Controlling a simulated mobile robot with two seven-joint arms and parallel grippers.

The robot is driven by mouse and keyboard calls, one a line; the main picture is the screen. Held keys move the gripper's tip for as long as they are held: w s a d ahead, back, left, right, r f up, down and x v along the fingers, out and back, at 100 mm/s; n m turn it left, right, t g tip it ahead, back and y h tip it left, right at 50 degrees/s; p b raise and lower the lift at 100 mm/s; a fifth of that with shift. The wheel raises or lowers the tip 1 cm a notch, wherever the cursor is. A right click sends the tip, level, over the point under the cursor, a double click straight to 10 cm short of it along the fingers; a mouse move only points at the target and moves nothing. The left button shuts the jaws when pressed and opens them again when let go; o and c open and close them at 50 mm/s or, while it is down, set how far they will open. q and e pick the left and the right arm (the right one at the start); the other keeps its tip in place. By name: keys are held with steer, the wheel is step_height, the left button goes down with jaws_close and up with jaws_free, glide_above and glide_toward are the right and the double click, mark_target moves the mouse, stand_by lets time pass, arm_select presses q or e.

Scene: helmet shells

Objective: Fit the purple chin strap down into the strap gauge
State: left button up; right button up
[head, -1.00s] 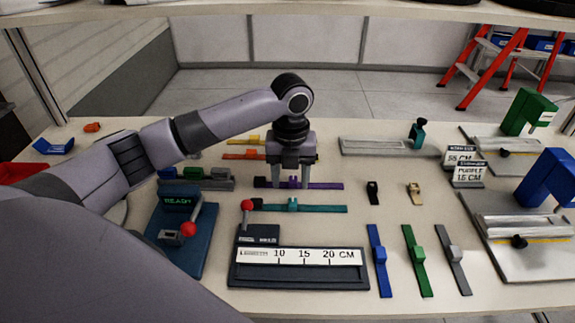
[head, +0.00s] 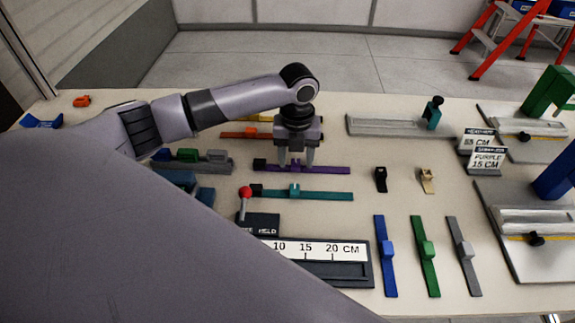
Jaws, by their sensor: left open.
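The purple chin strap (head: 333,170) lies flat on the table in the head view, with a dark end piece at its left. My left gripper (head: 296,164) points down over the strap's left-middle part. It is open, its two fingers apart along the strap; I cannot tell whether they touch it. The fingers hide part of the strap. The dark strap gauge (head: 355,274), with a white 10-15-20 CM scale and a red-knobbed lever, stands nearer the front. My own arm covers its left and lower part. My right gripper is not in view.
A teal strap (head: 325,195) lies just in front of the purple one, an orange strap (head: 245,135) behind it. Blue (head: 386,262), green (head: 427,262) and grey (head: 466,262) straps lie right of the gauge. A sign (head: 487,160) reads PURPLE 15 CM.

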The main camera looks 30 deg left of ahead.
arm_select(q)
steer(key=shift+f, duration=0.45)
jaws_close()
steer(key=shift+r, duration=0.1)
